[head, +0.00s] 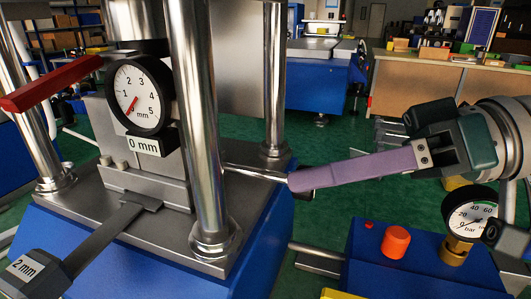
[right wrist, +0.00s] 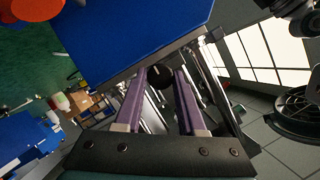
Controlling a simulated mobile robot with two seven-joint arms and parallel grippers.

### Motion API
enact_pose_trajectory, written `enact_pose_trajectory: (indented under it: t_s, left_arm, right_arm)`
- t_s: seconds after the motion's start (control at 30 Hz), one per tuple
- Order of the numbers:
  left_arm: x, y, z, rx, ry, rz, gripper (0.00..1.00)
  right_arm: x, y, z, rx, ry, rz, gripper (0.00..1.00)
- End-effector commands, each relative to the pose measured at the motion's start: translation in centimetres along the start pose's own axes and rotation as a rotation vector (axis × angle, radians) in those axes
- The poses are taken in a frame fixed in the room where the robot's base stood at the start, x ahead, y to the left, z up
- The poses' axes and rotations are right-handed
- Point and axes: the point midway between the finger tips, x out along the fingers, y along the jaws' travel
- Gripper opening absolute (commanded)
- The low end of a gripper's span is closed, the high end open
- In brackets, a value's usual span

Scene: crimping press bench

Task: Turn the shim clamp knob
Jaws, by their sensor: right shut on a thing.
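My right gripper (head: 299,181), with purple fingers, reaches in from the right to the end of a metal rod (head: 252,173) on the press. In the right wrist view, a black round knob (right wrist: 160,76) sits between its fingertips, and the gripper is shut on it. A grey shim bar with a "2 mm" handle (head: 26,268) reaches the press block at the lower left. The dial gauge (head: 140,95) has its red needle near 0, above a "0 mm" label (head: 144,146). My left gripper is out of view.
A steel column (head: 200,130) stands just left of the rod, with another (head: 275,80) behind. A red lever (head: 50,84) juts out at the upper left. A blue box with an orange button (head: 396,242) and a pressure gauge (head: 470,215) stand below my right arm.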

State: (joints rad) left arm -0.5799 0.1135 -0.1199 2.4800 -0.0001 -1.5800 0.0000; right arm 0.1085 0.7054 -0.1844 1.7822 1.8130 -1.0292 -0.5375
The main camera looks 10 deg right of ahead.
Motion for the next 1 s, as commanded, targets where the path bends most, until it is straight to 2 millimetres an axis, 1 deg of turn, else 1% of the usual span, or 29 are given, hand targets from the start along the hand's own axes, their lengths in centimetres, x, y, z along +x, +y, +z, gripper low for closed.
enact_pose_trajectory:
  t_s: [0.03,0.3,0.57,0.67,0.73,1.0]
  left_arm:
    - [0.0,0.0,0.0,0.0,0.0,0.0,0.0]
    - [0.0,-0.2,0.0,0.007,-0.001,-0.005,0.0]
    - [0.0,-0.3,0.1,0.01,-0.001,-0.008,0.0]
    - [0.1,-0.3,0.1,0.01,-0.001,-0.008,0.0]
    - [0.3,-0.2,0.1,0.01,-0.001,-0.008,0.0]
    - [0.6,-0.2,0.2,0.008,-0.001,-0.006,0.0]
  right_arm:
    - [0.0,0.0,-0.1,0.001,0.003,-0.001,0.4]
    - [0.0,0.0,-0.1,0.0,0.002,0.0,0.69]
    - [-0.2,0.0,0.0,0.0,0.0,0.001,0.69]
    - [-1.1,0.1,0.1,0.001,-0.001,0.003,0.69]
    - [-2.3,0.1,0.1,0.0,-0.001,0.004,0.69]
    - [-7.7,0.1,0.1,0.001,-0.001,0.003,0.69]
